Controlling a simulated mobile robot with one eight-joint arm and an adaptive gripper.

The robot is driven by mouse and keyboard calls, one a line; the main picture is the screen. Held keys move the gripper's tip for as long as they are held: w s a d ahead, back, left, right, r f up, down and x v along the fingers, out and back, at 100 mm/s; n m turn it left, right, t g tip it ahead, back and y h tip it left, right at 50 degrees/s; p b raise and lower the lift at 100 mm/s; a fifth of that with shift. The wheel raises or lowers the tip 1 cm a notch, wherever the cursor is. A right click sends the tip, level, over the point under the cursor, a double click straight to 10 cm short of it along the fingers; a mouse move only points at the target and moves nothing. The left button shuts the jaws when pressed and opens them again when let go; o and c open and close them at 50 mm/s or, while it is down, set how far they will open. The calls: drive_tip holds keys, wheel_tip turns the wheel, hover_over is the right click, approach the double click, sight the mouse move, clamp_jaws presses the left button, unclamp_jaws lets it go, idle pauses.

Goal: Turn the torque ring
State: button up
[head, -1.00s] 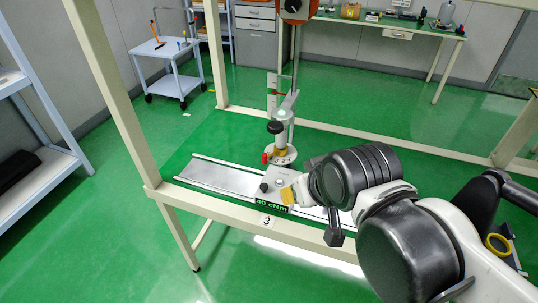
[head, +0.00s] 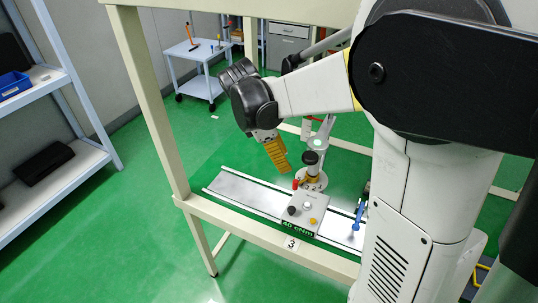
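The torque device stands on a round metal base (head: 318,184) on the bench. It has a black top (head: 311,157), a gold ring (head: 312,171) beneath it and a small red part (head: 295,184) at its left; which part is the torque ring is not certain. In front is a grey control box (head: 303,210) with dark and light knobs, a yellow button and a green display (head: 295,227) reading "40 cNm". My gripper (head: 283,167) hangs above and left of the device, yellow fingers pointing down. The fingers overlap from this side, so their gap is hidden.
A metal rail (head: 240,193) runs along the bench. A blue-handled tool (head: 358,216) stands right of the box. A cream frame post (head: 150,100) rises at left. My arm covers much of the right. A shelf (head: 60,190) and a trolley (head: 200,85) stand beyond.

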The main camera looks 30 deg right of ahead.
sight(295, 181)
drive_tip(key=b+x, duration=0.3)
drive_tip(key=x, duration=0.7)
drive_tip(key=shift+s+d+f, duration=0.1)
drive_tip(key=shift+s+f, duration=0.1)
drive_tip(key=shift+f, duration=0.1)
clamp_jaws()
